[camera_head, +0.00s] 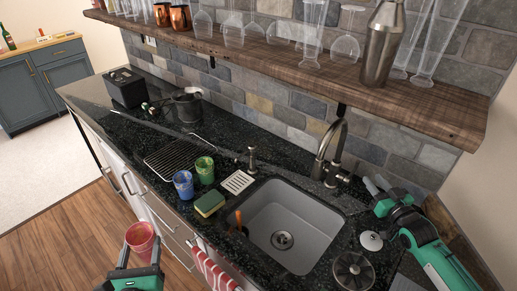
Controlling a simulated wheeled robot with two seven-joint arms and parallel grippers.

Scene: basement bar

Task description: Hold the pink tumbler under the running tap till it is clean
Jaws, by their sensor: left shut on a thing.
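The pink tumbler (141,238) is at the lower left, above the wooden floor and in front of the counter. My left gripper (140,254) is shut on it, with one finger on each side. The dark metal tap (331,143) curves over the back of the grey sink (303,222), well to the right of the tumbler. No water stream shows under its spout. My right gripper (384,203) is over the counter right of the sink; it looks open, with nothing seen in it.
A green sponge (209,204), blue cup (183,184), green cup (204,169) and wire rack (173,157) stand left of the sink. A soap dispenser (252,160) is behind. A wooden shelf (300,69) with glasses hangs above. A striped towel (212,272) hangs in front.

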